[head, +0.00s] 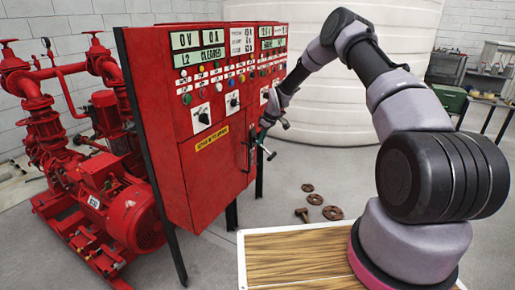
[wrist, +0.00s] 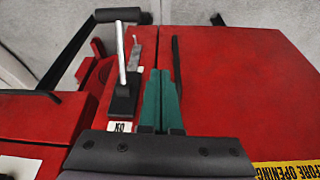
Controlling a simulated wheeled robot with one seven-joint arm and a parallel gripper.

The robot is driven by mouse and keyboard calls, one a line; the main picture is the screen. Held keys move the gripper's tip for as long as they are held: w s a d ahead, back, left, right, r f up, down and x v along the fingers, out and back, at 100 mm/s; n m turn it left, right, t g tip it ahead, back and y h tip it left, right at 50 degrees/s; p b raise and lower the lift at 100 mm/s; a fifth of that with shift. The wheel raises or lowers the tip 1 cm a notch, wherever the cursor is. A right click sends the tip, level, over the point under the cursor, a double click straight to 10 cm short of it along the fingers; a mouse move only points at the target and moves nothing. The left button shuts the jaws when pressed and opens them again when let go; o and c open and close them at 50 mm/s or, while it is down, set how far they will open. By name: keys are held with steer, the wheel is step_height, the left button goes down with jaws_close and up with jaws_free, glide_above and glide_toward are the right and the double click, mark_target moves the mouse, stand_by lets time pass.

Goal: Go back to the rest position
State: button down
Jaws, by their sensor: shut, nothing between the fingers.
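My gripper (head: 269,152) is at the right front side of the red control cabinet (head: 222,180), low and close to it in the head view. In the wrist view its two green fingers (wrist: 159,98) lie together, shut and empty, pointing along the red cabinet face (wrist: 225,75). A metal lever on a black base (wrist: 122,90) is just left of the fingers. I cannot tell whether the fingers touch the cabinet. My arm reaches from the right over a wooden-topped surface.
Red pumps and pipes (head: 115,200) stand left of the cabinet. A large white tank (head: 335,100) is behind. Several rusty round parts (head: 315,199) lie on the floor. A wood-topped surface with a white rim (head: 290,258) is in front. A workbench (head: 485,95) stands far right.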

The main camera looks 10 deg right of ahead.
steer(key=s+d+r+m+t+h, duration=0.1)
steer(key=s+d+r+m, duration=0.3)
steer(key=r, duration=0.7)
steer(key=s+d+r, duration=0.1)
steer(key=s+r, duration=0.6)
steer(key=r, duration=0.5)
steer(key=s+d+r+m+t+h, duration=0.1)
steer(key=s+d+r, duration=0.3)
steer(key=r, duration=0.7)
steer(key=s+d+r+m, duration=0.15)
steer(key=s+r, duration=0.25)
steer(key=s, duration=0.4)
steer(key=s+r+m, duration=0.3)
steer(key=s+r, duration=0.2)
steer(key=s, duration=0.2)
steer(key=s+d+r+m+t, duration=0.1)
steer(key=s+m, duration=0.3)
steer(key=s, duration=1.3)
steer(key=shift+s+d+t+y, duration=0.4)
steer(key=shift+d+t, duration=0.1)
steer(key=shift+t, duration=0.1)
steer(key=shift+w, duration=0.15)
